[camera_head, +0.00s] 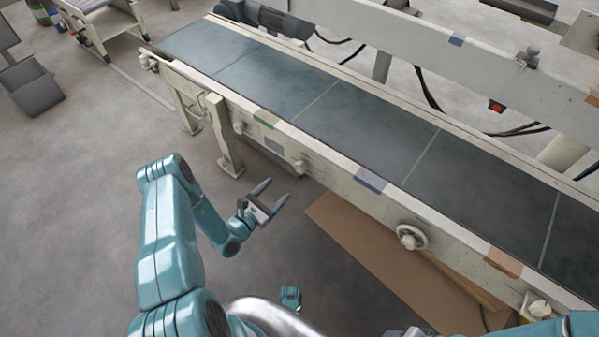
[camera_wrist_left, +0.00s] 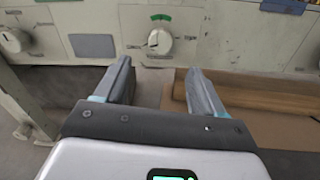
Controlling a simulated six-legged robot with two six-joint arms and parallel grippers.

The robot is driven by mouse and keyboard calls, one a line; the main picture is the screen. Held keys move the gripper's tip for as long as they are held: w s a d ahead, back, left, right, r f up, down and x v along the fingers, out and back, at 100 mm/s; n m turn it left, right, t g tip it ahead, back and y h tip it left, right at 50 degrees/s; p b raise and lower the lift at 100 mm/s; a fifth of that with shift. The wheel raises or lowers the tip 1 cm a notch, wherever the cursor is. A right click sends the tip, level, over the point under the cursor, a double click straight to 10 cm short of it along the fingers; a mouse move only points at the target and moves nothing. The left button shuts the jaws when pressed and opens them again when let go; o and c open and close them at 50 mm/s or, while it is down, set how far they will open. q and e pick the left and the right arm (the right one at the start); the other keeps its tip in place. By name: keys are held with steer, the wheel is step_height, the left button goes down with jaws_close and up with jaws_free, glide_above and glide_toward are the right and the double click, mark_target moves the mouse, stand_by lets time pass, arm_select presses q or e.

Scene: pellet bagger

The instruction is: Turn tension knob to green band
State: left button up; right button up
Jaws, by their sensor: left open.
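The tension knob (camera_wrist_left: 160,42) is a pale round knob on the conveyor's cream side panel, with small dial markings around it. A green band (camera_wrist_left: 161,17) lies just above it in the left wrist view. The knob's pointer seems to face left, away from the green, but it is small. In the head view the knob (camera_head: 300,167) shows small on the conveyor's near side. My left gripper (camera_head: 274,192) is open and empty, short of the panel and apart from the knob. In the left wrist view its fingers (camera_wrist_left: 158,68) are spread below the knob.
Another knob (camera_wrist_left: 14,40) and a grey plate (camera_wrist_left: 92,45) lie to the left. A handwheel (camera_head: 411,237) projects from the conveyor further right. A support leg (camera_head: 222,135) stands left of my gripper. Flat cardboard (camera_head: 390,265) lies below the conveyor (camera_head: 290,85).

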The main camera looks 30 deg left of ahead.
mark_target(298, 169)
arm_select(q)
steer(key=w+b, duration=0.1)
steer(key=w, duration=0.2)
steer(key=w+b, duration=0.1)
steer(key=w, duration=0.3)
steer(key=w+b, duration=0.1)
steer(key=w, duration=0.2)
steer(key=shift+w+d+f, duration=0.15)
steer(key=shift+w+d, duration=0.15)
steer(key=shift+d, duration=0.1)
steer(key=shift+w, duration=0.55)
steer(key=c, duration=1.1)
steer(key=shift+o, duration=0.2)
steer(key=shift+m, duration=0.3)
